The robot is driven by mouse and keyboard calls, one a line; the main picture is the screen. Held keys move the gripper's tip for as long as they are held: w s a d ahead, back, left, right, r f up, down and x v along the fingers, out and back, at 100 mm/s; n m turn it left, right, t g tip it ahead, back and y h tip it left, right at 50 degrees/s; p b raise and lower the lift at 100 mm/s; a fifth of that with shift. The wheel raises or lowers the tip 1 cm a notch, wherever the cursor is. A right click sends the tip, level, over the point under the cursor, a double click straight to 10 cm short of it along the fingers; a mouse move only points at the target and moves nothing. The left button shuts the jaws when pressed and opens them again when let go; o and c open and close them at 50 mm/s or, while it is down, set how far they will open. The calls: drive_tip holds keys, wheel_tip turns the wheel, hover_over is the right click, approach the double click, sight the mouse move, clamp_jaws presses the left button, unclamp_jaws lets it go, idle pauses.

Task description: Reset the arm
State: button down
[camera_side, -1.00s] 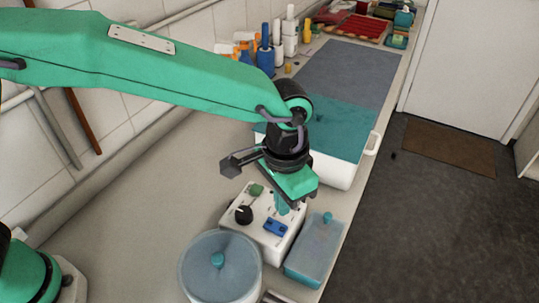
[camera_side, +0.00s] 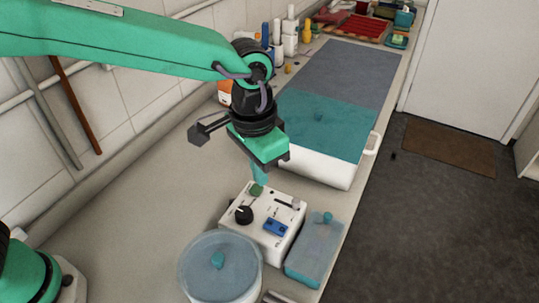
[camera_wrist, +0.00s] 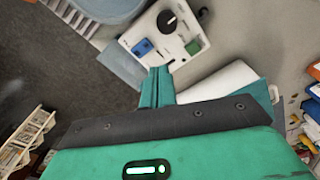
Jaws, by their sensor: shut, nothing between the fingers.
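My gripper (camera_side: 260,176) is shut and empty. Its green fingertips point down, just above or behind the far edge of the white control box (camera_side: 262,248); I cannot tell the exact gap. The box has a black knob (camera_side: 243,215), a blue switch (camera_side: 275,227), a green button (camera_side: 256,190) and a grey slider. In the wrist view my closed fingers (camera_wrist: 157,84) are seen end-on, with the box (camera_wrist: 135,35) beyond them.
A round lidded pot (camera_side: 217,285) and a blue-lidded box (camera_side: 313,250) stand near the control box. A white basin with a teal cover (camera_side: 325,127) lies behind. Bottles (camera_side: 290,35) and a red tray (camera_side: 360,28) are farther back. Tiled wall is left; the counter's left part is clear.

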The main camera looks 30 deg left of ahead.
drive_tip(key=s+a+r+n+t, duration=0.1)
drive_tip(key=a+r, duration=0.3)
drive_tip(key=a, duration=0.5)
drive_tip(key=s+a+r+n+t, duration=0.1)
drive_tip(key=s+a+r, duration=0.15)
drive_tip(key=a, duration=0.65)
drive_tip(key=s+a+n+t, duration=0.3)
drive_tip(key=s+a, duration=0.6)
drive_tip(key=a, duration=0.3)
drive_tip(key=shift+s+a+f, duration=0.15)
drive_tip(key=shift+s+f, duration=0.05)
drive_tip(key=shift+s, duration=0.15)
drive_tip(key=c, duration=2.2)
unclamp_jaws()
